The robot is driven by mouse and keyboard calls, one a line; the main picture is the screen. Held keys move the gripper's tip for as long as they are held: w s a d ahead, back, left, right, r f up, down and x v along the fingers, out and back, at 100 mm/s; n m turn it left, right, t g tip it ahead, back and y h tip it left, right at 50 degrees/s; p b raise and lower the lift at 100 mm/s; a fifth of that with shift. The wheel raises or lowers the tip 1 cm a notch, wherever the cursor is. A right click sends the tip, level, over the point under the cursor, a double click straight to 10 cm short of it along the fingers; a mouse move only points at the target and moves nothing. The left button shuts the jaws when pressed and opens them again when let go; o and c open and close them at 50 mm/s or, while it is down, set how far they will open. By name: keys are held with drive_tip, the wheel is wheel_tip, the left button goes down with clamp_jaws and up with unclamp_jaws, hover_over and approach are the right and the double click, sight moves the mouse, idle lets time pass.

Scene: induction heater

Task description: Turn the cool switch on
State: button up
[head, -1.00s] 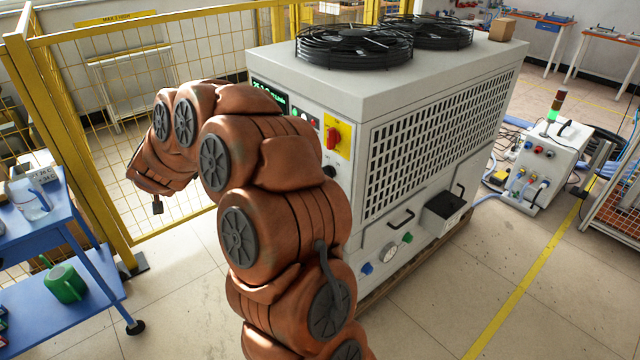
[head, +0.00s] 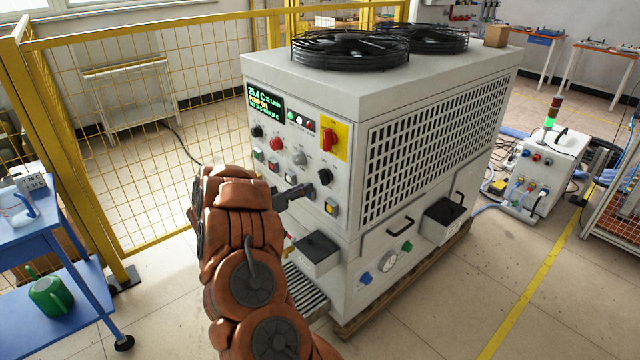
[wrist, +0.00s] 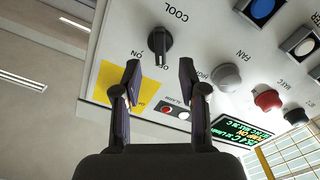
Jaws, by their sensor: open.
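The cool switch is a black rotary knob (wrist: 159,45) on the pale panel, labelled COOL, with ON and OFF marks. Its handle points down in the wrist view, about at the OFF mark. In the head view the knob (head: 325,177) is below the yellow plate, at the panel's right side. My gripper (wrist: 160,74) is open and empty, its two fingertips either side of the line to the knob and apparently short of it. In the head view my gripper (head: 300,193) is at the panel's lower right, just below and left of the knob.
A red rotary switch (head: 330,138) on a yellow plate is above the knob. A lit display (head: 264,106) is upper left. An open box (head: 316,250) juts out below.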

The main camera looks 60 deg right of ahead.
sight(321, 180)
drive_tip(key=p+x, duration=0.1)
drive_tip(key=x, duration=0.6)
drive_tip(key=shift+d, duration=0.25)
clamp_jaws()
drive_tip(key=shift+a, duration=0.1)
